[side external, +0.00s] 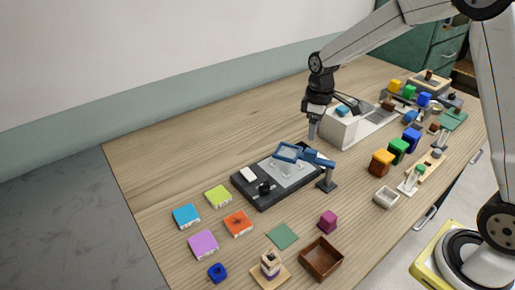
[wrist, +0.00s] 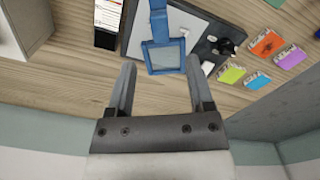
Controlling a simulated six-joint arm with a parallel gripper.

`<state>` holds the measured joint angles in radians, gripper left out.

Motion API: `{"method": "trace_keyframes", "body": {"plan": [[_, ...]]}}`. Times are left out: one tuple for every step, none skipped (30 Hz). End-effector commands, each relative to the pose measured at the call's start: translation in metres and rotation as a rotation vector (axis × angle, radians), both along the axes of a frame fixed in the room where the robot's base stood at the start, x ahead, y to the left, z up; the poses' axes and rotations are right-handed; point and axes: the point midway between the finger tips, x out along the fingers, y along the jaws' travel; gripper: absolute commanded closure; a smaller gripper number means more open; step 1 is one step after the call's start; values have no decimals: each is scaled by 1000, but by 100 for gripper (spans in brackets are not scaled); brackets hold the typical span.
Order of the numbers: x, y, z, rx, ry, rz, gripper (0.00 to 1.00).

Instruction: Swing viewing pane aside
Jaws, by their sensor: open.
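The viewing pane (side external: 287,152) is a clear pane in a blue frame. A blue arm (side external: 318,158) joins it to a dark post (side external: 326,180), and it hangs over a dark board (side external: 262,198) with a grey plate. In the wrist view the pane (wrist: 164,56) lies just past the fingertips, between the lines of the two fingers. My gripper (side external: 311,133) points down behind the pane, at the board's far side, and appears apart from it. The wrist view shows my gripper (wrist: 160,66) open and empty.
A black knob (side external: 264,187) and a white block (side external: 248,174) sit on the board's left part. A white box (side external: 342,130) stands close to the right of my gripper. Colored tiles (side external: 203,244) lie at the left. The table behind the board is clear.

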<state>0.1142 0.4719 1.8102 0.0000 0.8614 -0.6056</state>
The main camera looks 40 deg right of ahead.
Motion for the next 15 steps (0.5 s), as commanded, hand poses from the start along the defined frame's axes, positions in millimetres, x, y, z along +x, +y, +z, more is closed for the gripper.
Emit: {"method": "trace_keyframes", "body": {"plan": [[0, 0, 0, 0, 0, -1, 32], [0, 0, -1, 0, 0, -1, 32], [0, 0, -2, 0, 0, -1, 32], [0, 0, -3, 0, 0, -1, 32], [0, 0, -4, 0, 0, -2, 32], [0, 0, -6, 0, 0, -2, 32], [0, 0, -8, 0, -1, -2, 32], [0, 0, -10, 0, 0, -2, 32], [0, 0, -13, 0, 0, -2, 32], [0, 0, -16, 0, 1, -2, 32], [0, 0, -19, 0, 1, -2, 32], [0, 0, -24, 0, 1, -2, 32], [-1, 0, -27, 0, 1, -2, 32], [-1, 0, -31, 0, 1, -2, 32], [0, 0, -36, 0, 1, -3, 32]]}}
